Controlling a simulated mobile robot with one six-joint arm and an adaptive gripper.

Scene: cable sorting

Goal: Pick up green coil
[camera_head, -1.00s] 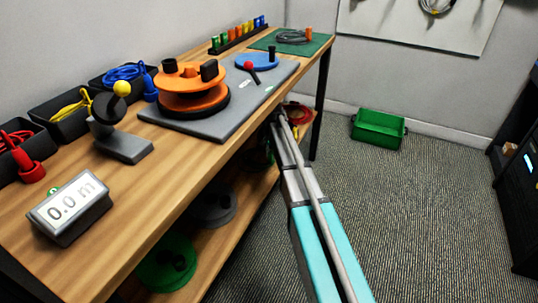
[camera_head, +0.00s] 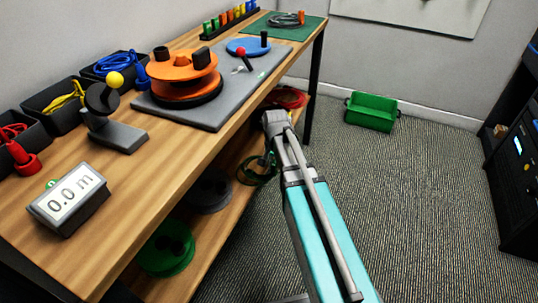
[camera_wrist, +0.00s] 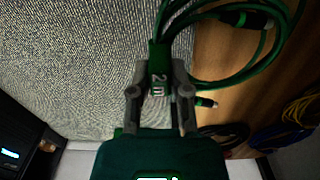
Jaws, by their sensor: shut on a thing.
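The green coil (camera_wrist: 235,70) is a bundle of green cable loops with a dark connector, seen in the wrist view over the lower wooden shelf. My gripper (camera_wrist: 160,92) is shut on the green tag of the coil, which reads "2 m". The loops spread up and to the right from the fingers. In the head view the coil (camera_head: 256,174) shows at the lower shelf's edge, below and left of the end of my arm. The fingers are hard to make out there.
The lower shelf also holds a red coil (camera_head: 287,97), a dark reel (camera_head: 210,190) and a green reel (camera_head: 167,250). The workbench top (camera_head: 150,170) lies above it. A green bin (camera_head: 371,113) stands on the floor, with clear carpet around it.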

